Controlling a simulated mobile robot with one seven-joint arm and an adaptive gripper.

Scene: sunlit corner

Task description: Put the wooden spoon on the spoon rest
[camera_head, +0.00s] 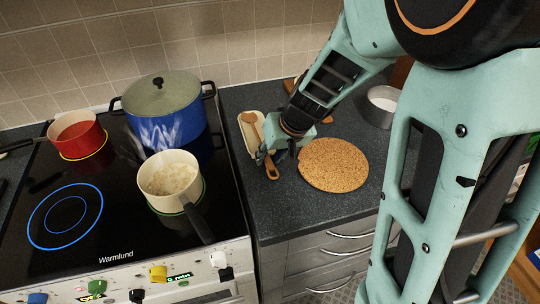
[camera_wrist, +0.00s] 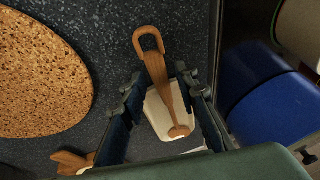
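The wooden spoon (camera_head: 249,118) lies with its bowl end over the cream spoon rest (camera_head: 243,130) on the dark counter. Its looped handle reaches past the rest's near end, over the counter. In the wrist view the spoon (camera_wrist: 161,75) runs between my two fingers, with the pale rest (camera_wrist: 155,113) beneath its bowl end. My gripper (camera_head: 271,157) is at the rest's right side in the head view, hiding part of the spoon. In the wrist view my gripper (camera_wrist: 165,112) is open, its fingers apart on either side of the spoon with gaps.
A round cork mat (camera_head: 333,165) lies right of my gripper. The stove on the left holds a blue pot (camera_head: 165,115), a cream saucepan (camera_head: 168,180) and a red pan (camera_head: 76,135). A metal bowl (camera_head: 381,105) stands at the back right. Bare counter lies in front.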

